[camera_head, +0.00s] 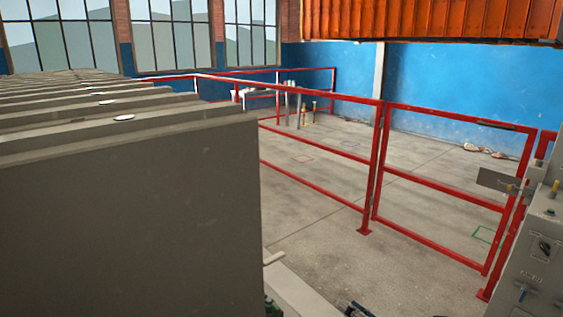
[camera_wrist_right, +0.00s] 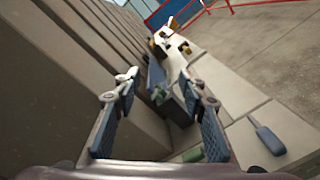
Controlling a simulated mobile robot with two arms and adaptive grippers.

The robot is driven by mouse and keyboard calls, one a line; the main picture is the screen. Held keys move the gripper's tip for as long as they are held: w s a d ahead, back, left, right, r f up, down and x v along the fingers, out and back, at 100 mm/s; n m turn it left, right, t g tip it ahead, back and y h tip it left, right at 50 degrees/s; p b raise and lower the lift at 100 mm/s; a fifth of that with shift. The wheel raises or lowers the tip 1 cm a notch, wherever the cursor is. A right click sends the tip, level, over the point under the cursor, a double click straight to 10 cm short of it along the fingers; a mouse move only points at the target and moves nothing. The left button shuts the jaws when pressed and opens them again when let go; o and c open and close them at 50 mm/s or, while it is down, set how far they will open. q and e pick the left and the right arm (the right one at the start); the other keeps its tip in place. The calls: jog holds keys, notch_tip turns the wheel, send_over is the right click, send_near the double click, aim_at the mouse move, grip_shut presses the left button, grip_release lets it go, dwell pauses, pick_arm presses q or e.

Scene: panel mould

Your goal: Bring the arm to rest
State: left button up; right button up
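My right gripper (camera_head: 357,309) shows only as a small dark piece at the bottom edge of the head view. In the right wrist view my right gripper (camera_wrist_right: 158,88) has its two blue-padded fingers spread apart. I see nothing held between them. The grey mould panels (camera_wrist_right: 70,60) stand close on the left of that view, beside the fingers. They also fill the left of the head view as a row of thick grey panels (camera_head: 130,215). My left gripper is not in view.
A blue-handled tool (camera_wrist_right: 267,137) lies on the pale ledge at the right of the wrist view. A red railing (camera_head: 318,148) with a gate (camera_head: 450,180) stands beyond the panels. A grey control box (camera_head: 535,270) is at the right edge. The floor behind the railing is mostly clear.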

jog(key=d+m+t+h, duration=0.4)
jog(key=d+m+h, duration=0.5)
jog(key=m, duration=0.9)
jog(key=s+d+f+m+g+h, duration=0.35)
jog(key=s+f+m+g, duration=0.2)
jog(key=f+m, duration=0.3)
jog(key=s+a+f+m+g+y, duration=0.1)
jog(key=s+a+f+m+g, duration=0.25)
jog(key=s+f, duration=0.45)
jog(key=s+a+f+m+g+y, duration=0.25)
jog(key=s+a+f+g, duration=0.25)
jog(key=s, duration=0.7)
notch_tip(320, 180, down, 28)
jog(key=s+g+h, duration=0.1)
jog(key=s+g, duration=0.1)
jog(key=s, duration=0.1)
jog(key=s+d+f+g+b, duration=0.1)
jog(key=s+d+f, duration=0.2)
jog(key=s+f, duration=1.2)
jog(key=shift+s+d+f, duration=0.15)
jog(key=shift+s+f, duration=0.15)
jog(key=shift+s, duration=0.4)
